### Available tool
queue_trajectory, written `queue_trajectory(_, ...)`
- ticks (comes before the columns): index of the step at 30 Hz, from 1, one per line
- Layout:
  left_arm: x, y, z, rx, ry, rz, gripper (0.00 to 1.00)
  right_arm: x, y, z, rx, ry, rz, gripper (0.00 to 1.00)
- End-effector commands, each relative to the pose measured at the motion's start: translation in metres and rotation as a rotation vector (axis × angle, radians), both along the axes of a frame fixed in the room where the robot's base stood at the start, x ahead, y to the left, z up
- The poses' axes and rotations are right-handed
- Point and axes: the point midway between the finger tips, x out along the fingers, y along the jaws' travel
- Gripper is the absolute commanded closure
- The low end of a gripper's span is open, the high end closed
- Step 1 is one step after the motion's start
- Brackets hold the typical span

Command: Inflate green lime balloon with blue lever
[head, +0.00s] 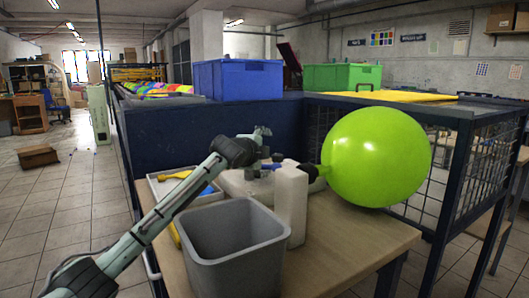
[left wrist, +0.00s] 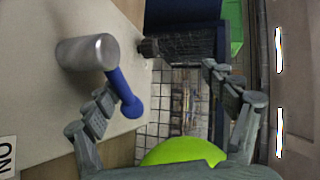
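The lime green balloon (head: 375,157) looks round and full at the right of the table; its left side meets a dark nozzle (head: 311,172). Its lower part also shows at the bottom of the left wrist view (left wrist: 185,151). The blue lever (left wrist: 124,93) extends from a silver cylinder (left wrist: 87,52) and lies between my left gripper's fingers, close to the left-hand one. My left gripper (head: 262,134) is above the machine, left of the balloon. In the left wrist view its fingers (left wrist: 165,80) are wide apart. My right gripper is out of view.
A grey bin (head: 230,262) and a white bottle (head: 291,205) stand at the front of the wooden table (head: 340,240). A tray (head: 165,190) with yellow-handled tools lies left. Behind are blue (head: 238,80) and green (head: 341,77) crates, and a mesh cage (head: 470,165) at right.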

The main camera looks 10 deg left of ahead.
Motion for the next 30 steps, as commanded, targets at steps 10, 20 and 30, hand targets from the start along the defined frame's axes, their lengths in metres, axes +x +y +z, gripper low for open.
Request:
queue_trajectory(10, -0.021, 0.008, 0.031, -0.006, -0.048, -0.003, 0.54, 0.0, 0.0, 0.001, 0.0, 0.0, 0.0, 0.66)
queue_trajectory(20, -0.043, 0.015, 0.034, -0.007, -0.046, -0.002, 0.78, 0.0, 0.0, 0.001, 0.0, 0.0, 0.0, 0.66)
queue_trajectory(30, -0.065, 0.02, 0.031, -0.007, -0.033, -0.003, 0.78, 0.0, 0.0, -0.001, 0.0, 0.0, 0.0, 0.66)
